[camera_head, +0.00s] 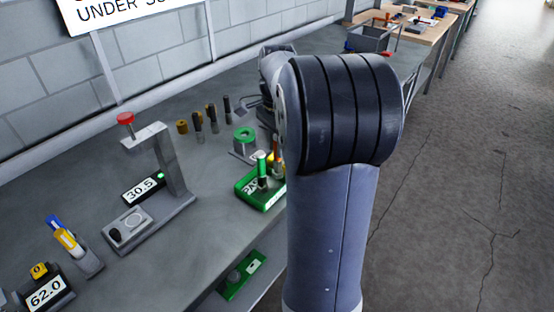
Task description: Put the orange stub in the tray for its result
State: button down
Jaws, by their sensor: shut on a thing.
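My gripper (267,116) shows only in part, past the left edge of my own arm, and its fingertips are mostly hidden. A slim orange-topped piece with a pale lower part, apparently the orange stub (277,145), is upright just below it, by the arm's edge. My gripper appears shut on it. Below is a green tray (247,194) with a white label, its right side hidden by my arm. A green upright piece (262,170) is at this tray. I cannot tell whether the orange stub touches the tray. Another green tray (243,274) lies on the lower shelf.
A press-like stand (174,165) with a red knob and a 30.5 display (144,189) stands on the bench. A 62.0 display (46,291) is at lower left. Several dark and brass pieces (198,121) stand in a row behind. A green ring on a grey stand (245,136) is nearby.

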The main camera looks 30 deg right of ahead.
aim_at(277, 159)
jog(key=shift+f, duration=2.35)
jog(key=shift+f, duration=0.15)
jog(key=c, duration=1.3)
grip_release()
notch_tip(277, 159, up, 12)
jog(key=shift+r+p, duration=0.15)
jog(key=shift+p, duration=0.15)
jog(key=shift+f+b, duration=0.3)
jog(key=shift+f, duration=3.65)
